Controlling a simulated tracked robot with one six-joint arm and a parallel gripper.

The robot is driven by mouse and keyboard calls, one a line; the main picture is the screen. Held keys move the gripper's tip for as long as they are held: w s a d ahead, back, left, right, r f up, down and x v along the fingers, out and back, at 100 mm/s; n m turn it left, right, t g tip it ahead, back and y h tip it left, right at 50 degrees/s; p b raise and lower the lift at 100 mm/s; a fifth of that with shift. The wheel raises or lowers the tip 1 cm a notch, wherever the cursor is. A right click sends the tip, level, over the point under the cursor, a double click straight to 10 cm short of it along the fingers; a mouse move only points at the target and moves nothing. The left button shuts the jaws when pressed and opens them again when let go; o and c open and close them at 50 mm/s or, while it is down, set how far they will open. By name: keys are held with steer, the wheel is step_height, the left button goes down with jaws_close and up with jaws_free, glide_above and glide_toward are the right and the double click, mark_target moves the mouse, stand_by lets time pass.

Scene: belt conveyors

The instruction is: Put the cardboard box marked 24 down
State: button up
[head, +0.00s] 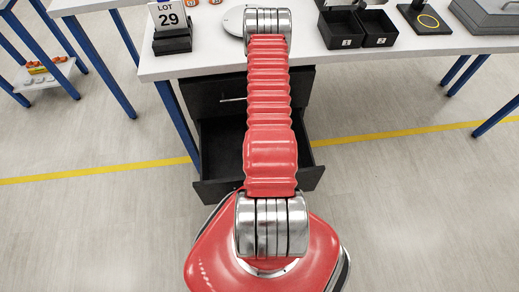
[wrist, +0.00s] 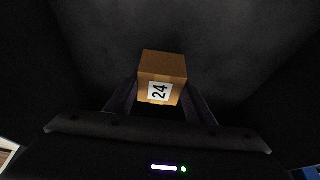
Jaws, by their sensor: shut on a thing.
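The cardboard box marked 24 (wrist: 170,66) is brown with a white label and shows in the middle of the wrist view. My gripper (wrist: 160,88) is shut on it, with one dark finger along each side. Behind the box is a dark grey surface with darker sides around it. Whether the box touches that surface I cannot tell. In the head view the gripper and the box are hidden by my red arm.
An open black drawer (head: 219,140) is under the white table (head: 215,62), partly hidden by my arm. On the table are a LOT 29 sign (head: 170,20), a round grey plate (head: 233,20), black bins marked 1 (head: 346,43) and 2 (head: 381,41), and a grey case (head: 490,17).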

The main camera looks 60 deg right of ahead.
steer(key=shift+f, duration=2.1)
steer(key=o, duration=1.1)
steer(key=shift+f, duration=0.1)
steer(key=v, duration=1.2)
